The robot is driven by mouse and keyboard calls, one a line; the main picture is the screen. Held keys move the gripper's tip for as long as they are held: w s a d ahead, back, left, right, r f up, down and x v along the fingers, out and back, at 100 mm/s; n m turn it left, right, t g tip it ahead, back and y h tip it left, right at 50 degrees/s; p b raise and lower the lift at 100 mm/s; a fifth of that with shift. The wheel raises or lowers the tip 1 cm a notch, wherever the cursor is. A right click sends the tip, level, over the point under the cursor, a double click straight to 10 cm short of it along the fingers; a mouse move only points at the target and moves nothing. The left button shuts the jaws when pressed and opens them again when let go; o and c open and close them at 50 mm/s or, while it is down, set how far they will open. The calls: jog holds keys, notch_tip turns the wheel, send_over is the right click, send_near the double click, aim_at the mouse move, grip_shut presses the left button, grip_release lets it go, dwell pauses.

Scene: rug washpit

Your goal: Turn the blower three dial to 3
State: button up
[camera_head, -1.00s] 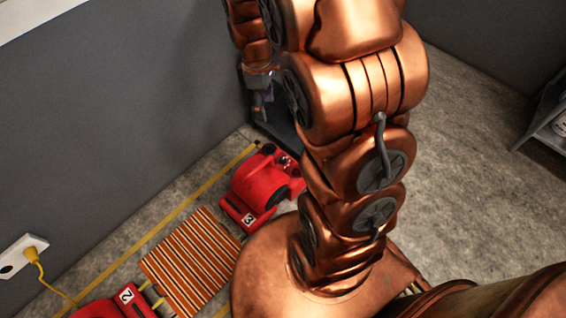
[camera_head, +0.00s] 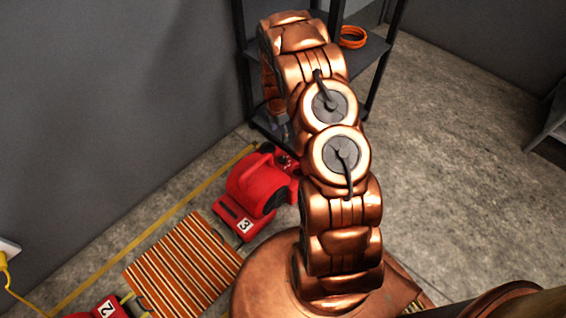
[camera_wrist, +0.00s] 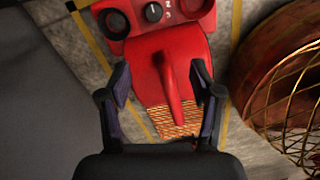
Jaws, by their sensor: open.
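The red blower three (camera_head: 258,187), labelled 3, stands on the floor beside the striped rug. In the wrist view, the red blower (camera_wrist: 180,48) has its control panel at the top edge. The black dial (camera_wrist: 153,12) sits there with a white pointer mark and small numerals to its right; which numeral it points at is too small to tell. My gripper (camera_wrist: 160,68) is open and empty, its fingers apart over the blower body, with the dial beyond the fingertips. In the head view my gripper is mostly hidden behind my arm.
A striped rug (camera_head: 183,264) lies left of the blower, with another red blower (camera_head: 103,309), labelled 2, beyond it. A dark shelf rack (camera_head: 366,52) holding an orange coil (camera_head: 353,37) stands behind. A grey wall (camera_head: 110,100) is close on the left.

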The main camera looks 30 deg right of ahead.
aim_at(283, 158)
jog(key=f, duration=0.4)
jog(key=d+f+n+b, duration=0.1)
jog(key=f, duration=0.2)
jog(key=d+f+n+b, duration=0.1)
jog(key=f, duration=0.3)
jog(key=shift+w+f, duration=0.3)
jog(key=shift+f, duration=0.05)
jog(key=shift+a+f+b, duration=0.1)
jog(key=shift+f+b, duration=1.1)
jog(key=shift+f, duration=2.55)
jog(key=c, duration=1.1)
